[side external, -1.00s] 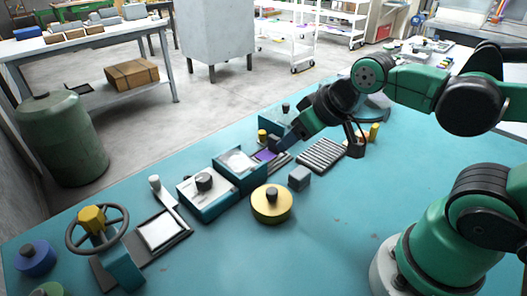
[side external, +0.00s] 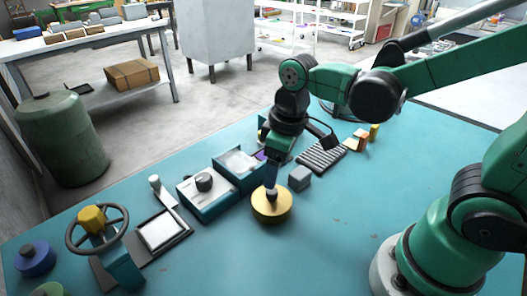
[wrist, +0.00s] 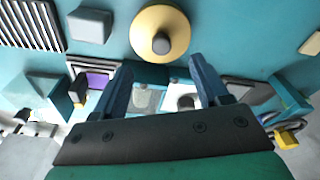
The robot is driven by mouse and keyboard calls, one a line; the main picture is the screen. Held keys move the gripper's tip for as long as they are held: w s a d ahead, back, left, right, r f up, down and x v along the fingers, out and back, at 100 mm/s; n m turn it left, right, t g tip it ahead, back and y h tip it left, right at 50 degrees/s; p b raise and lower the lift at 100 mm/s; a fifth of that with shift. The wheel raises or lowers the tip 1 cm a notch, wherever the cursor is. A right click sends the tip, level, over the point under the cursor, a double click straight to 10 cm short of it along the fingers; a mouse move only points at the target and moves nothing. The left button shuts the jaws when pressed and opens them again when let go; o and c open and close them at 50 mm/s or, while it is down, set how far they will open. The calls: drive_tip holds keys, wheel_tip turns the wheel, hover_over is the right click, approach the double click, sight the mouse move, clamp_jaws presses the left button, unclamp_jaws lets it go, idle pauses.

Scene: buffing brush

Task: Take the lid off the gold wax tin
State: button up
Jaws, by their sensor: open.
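The gold wax tin (side external: 271,206) stands upright on the teal table, with a dark knob on top of its lid. In the wrist view the tin (wrist: 143,30) is at the top centre, its knob (wrist: 161,44) just beyond my fingertips and roughly midway between them. My gripper (side external: 271,187) points down over the tin, its fingertips close to the knob. In the wrist view my gripper's two blue fingers (wrist: 161,62) are spread apart with nothing between them. I cannot tell whether a fingertip touches the lid.
A grey block (side external: 300,178) sits just right of the tin. Teal boxes (side external: 239,170), one with a dark knob (side external: 203,182), stand to the left. A ribbed pad (side external: 322,157) is behind. A handwheel (side external: 97,228) is at far left. The table in front of the tin is clear.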

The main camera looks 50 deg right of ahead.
sight(272, 197)
drive_tip(key=shift+w+a+f, duration=0.1)
drive_tip(key=shift+w+f, duration=0.05)
drive_tip(key=shift+f, duration=1.3)
drive_tip(key=shift+w+a+f, duration=0.1)
drive_tip(key=shift+w+f, duration=0.05)
drive_tip(key=shift+f, duration=1.25)
clamp_jaws()
